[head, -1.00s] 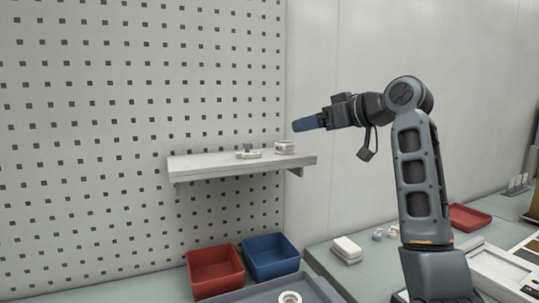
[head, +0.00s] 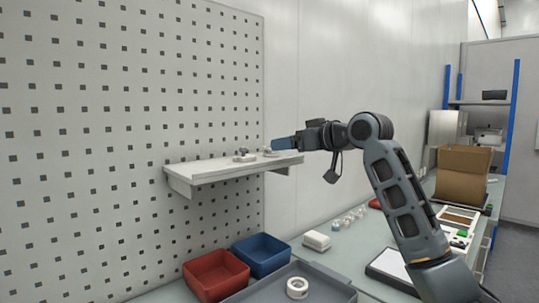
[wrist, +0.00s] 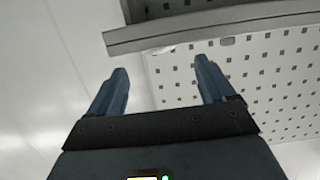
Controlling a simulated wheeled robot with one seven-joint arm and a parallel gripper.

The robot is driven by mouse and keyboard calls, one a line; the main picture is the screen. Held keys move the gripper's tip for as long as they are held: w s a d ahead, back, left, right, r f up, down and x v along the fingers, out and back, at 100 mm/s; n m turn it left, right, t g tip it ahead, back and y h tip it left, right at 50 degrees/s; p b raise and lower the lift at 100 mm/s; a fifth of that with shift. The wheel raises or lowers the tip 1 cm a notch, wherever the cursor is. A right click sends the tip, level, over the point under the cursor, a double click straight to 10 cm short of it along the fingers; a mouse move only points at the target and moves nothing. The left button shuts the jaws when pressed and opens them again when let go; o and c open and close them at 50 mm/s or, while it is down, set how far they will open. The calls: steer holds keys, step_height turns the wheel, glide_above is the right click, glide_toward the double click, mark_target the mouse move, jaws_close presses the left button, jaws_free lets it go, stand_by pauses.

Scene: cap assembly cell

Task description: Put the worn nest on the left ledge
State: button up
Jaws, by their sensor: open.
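The ledge (head: 215,173) is a pale shelf on the pegboard; it also shows at the top of the wrist view (wrist: 220,24). A small grey-and-white part (head: 243,157) sits near its middle. A white round part (head: 271,152) sits near its right end, partly hidden by my fingers. My gripper (head: 277,145) is at the ledge's right end, close to that part; I cannot tell whether it touches. In the wrist view my gripper's blue fingers (wrist: 161,68) are spread with nothing clear between them. I cannot tell which part is the worn nest.
A red bin (head: 216,275) and a blue bin (head: 262,254) stand below the ledge. A grey tray (head: 335,288) in front holds a white ring (head: 297,288). A white block (head: 316,241) and several small parts lie on the bench. A cardboard box (head: 463,175) stands farther right.

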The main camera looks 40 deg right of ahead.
steer(key=w, duration=0.2)
steer(key=w+f, duration=0.1)
steer(key=w, duration=0.1)
steer(key=w+p, duration=0.1)
steer(key=w, duration=0.1)
steer(key=shift+w+f, duration=0.3)
steer(key=shift+f, duration=0.1)
steer(key=c, duration=1.2)
step_height(320, 180, up, 10)
steer(key=shift+r, duration=0.1)
steer(key=shift+c, duration=0.2)
